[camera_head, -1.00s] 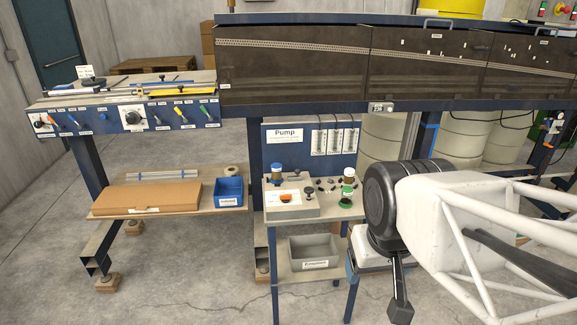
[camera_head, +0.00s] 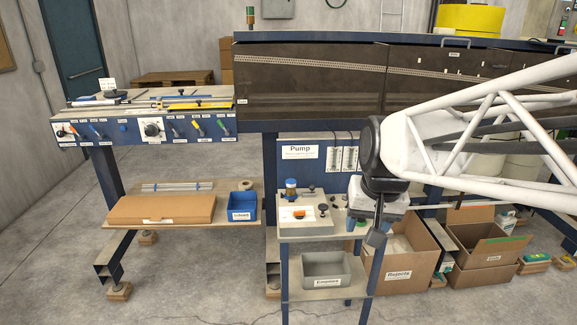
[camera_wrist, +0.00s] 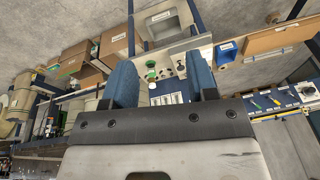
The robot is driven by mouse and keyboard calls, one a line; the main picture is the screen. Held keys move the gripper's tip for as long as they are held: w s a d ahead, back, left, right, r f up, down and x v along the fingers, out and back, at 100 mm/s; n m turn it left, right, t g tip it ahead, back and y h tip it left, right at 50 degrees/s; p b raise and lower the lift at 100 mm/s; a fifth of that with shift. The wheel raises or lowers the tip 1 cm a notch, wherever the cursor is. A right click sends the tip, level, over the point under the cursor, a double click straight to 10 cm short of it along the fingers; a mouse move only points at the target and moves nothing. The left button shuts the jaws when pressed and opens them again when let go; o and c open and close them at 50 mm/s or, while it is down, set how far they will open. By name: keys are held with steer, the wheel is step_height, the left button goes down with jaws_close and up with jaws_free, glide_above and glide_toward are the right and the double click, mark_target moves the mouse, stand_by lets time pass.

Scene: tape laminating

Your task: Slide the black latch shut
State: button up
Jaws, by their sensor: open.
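I cannot make out the black latch for certain in either view. The long machine housing has dark see-through doors (camera_head: 310,80), and my arm covers part of their lower edge in the head view. My gripper (camera_wrist: 162,80) is open and empty, its two blue fingers wide apart in the wrist view. In the head view it hangs over the right side of the small pump cart (camera_head: 300,232), in front of the housing. The wrist view looks past the fingers at the cart's top, with a green cap (camera_wrist: 151,63) between them.
The cart carries a blue-lidded jar (camera_head: 291,190) and, below, a grey bin (camera_head: 326,270). A control panel with levers (camera_head: 150,131) is at the left, above a shelf with a cardboard box (camera_head: 162,209) and blue bin (camera_head: 243,207). Open cartons (camera_head: 405,262) stand right.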

steer(key=w+f+m+y, duration=0.1)
steer(key=w+f+m, duration=0.2)
steer(key=w, duration=2.6)
steer(key=w+f+m, duration=0.1)
steer(key=w+f, duration=0.4)
steer(key=w, duration=0.4)
steer(key=w+f+m+y, duration=0.1)
steer(key=w+f, duration=0.5)
steer(key=w, duration=0.3)
steer(key=w+f+m, duration=0.2)
steer(key=w+f, duration=0.4)
steer(key=w, duration=0.3)
steer(key=shift+d, duration=0.35)
steer(key=shift+f, duration=0.1)
steer(key=shift+x, duration=3.8)
steer(key=shift+a, duration=0.15)
